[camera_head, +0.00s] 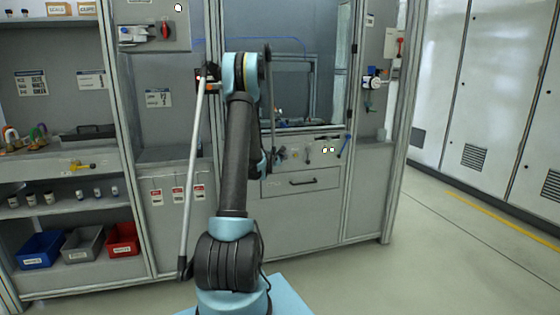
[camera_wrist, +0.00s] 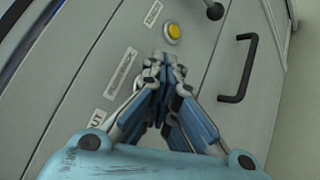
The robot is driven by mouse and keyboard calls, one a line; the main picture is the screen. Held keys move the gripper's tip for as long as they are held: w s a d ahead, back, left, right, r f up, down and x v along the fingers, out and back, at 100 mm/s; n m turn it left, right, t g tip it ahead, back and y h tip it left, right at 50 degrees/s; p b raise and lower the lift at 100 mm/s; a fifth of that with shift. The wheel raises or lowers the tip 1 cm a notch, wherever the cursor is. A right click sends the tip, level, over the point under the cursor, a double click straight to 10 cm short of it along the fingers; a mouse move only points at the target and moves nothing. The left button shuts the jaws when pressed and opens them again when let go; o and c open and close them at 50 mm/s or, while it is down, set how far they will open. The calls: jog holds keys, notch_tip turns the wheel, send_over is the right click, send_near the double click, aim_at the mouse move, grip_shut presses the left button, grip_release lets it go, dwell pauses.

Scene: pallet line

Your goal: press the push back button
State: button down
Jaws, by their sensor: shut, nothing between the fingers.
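A round yellow button (camera_wrist: 174,31) in a light ring sits on the grey panel in the wrist view, just past my fingertips. I cannot read whether its label says push back. My gripper (camera_wrist: 167,60) is shut and empty, its fingertips close to the button with a small gap in the picture. I cannot tell whether they touch the panel. In the head view my gripper (camera_head: 279,155) is in front of the left part of the control panel, partly hidden behind my arm. The yellow button cannot be made out there.
A black drawer handle (camera_wrist: 240,68) is right of the button, and a dark knob (camera_wrist: 214,10) is above. White labels (camera_wrist: 121,73) lie on the left. In the head view, two small lit buttons (camera_head: 328,150) sit right of my gripper. Open floor (camera_head: 450,250) is at right.

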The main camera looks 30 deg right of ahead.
jog(key=shift+s+a, duration=0.25)
jog(key=shift+s, duration=0.6)
jog(key=s, duration=0.2)
jog(key=s+a, duration=0.1)
jog(key=s, duration=0.1)
jog(key=shift+s, duration=0.35)
jog(key=shift+a, duration=0.1)
dwell(0.5)
